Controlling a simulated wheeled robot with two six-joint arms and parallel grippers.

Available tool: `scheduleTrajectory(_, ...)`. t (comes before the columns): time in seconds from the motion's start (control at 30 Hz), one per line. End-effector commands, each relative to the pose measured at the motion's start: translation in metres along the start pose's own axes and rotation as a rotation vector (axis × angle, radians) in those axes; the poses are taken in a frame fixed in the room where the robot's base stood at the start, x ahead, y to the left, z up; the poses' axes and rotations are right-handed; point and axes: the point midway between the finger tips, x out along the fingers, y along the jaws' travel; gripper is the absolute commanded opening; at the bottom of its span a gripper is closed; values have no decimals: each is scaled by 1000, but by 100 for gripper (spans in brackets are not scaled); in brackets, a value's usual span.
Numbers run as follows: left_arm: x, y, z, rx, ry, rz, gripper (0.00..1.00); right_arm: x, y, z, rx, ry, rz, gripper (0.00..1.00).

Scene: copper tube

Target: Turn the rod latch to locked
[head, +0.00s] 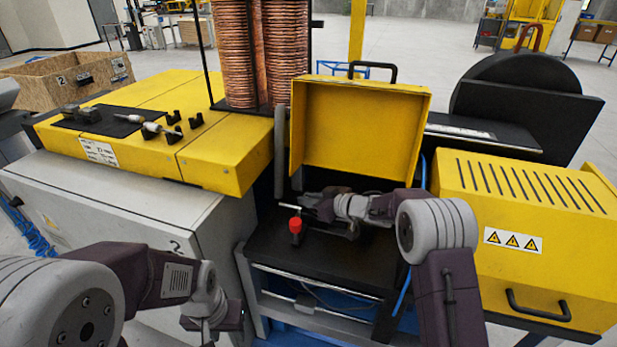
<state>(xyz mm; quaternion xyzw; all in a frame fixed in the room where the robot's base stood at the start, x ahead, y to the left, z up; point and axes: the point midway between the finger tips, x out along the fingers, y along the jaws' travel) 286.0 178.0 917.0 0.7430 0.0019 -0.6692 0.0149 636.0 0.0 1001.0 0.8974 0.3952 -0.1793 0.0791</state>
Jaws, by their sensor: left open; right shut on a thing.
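The rod latch shows in the head view as a short red-ended handle (296,227) on the black work surface, in front of the raised yellow cover (355,130). My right gripper (316,205) is shut on the latch, just above and to the right of the red end. A thin pale piece sticks out to the left of the fingers. The fingers and wrist hide most of the latch, so its exact angle cannot be told. My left gripper (210,325) is open and empty, low in the view, in front of the grey cabinet and far from the latch.
A yellow vented housing (530,235) with a black handle stands close to my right arm. A grey cabinet (110,215) and yellow bench top (220,150) with small tools lie left. Copper coils (232,55) stand behind. The black surface (330,258) before the latch is clear.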

Motion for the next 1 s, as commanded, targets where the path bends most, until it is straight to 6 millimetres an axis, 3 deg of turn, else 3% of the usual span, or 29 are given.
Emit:
scheduleTrajectory(0.03,-23,0,-2,0,0,0,42,-4,1,-9,-7,-2,-24,0)
scheduleTrajectory(0.3,-53,1,-5,0,0,0,42,-2,1,-4,-53,3,-126,0)
scheduleTrajectory(0.93,-60,1,-6,0,0,0,42,0,0,1,-68,2,-164,0)
scheduleTrajectory(0.97,-60,1,-6,0,0,0,42,0,0,1,-68,1,-164,23)
scheduleTrajectory(1.0,-60,1,-6,0,0,0,42,0,0,1,-68,1,-164,34)
